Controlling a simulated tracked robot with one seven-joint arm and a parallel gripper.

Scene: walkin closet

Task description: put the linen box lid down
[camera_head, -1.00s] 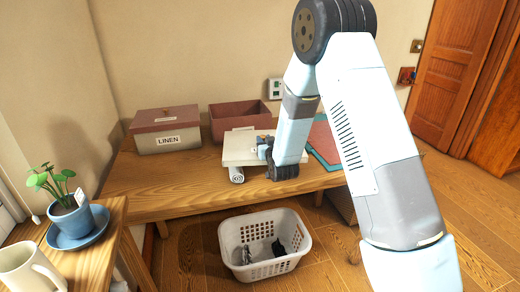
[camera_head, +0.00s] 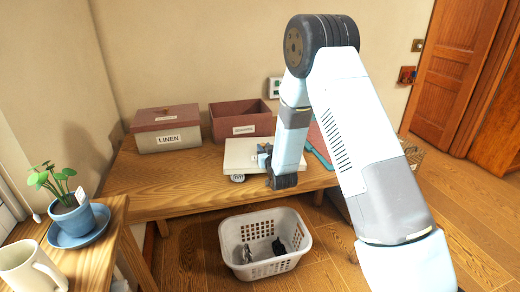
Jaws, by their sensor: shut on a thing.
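The linen box (camera_head: 168,137) stands at the back left of the wooden table with its label facing me. My gripper (camera_head: 264,158) is shut at the right edge of a flat cream slab (camera_head: 243,153), which looks like a lid. The fingertips are small and partly hidden by my wrist. The slab lies level, partly over a white roll (camera_head: 238,178). I cannot tell whether it touches the roll or the table.
An open dusty-red box (camera_head: 240,114) stands behind the slab. A teal folder (camera_head: 318,150) lies to the right. The table's front left is clear. A white laundry basket (camera_head: 265,245) stands on the floor. A potted plant (camera_head: 70,207) and a mug (camera_head: 30,268) are on the near-left stand.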

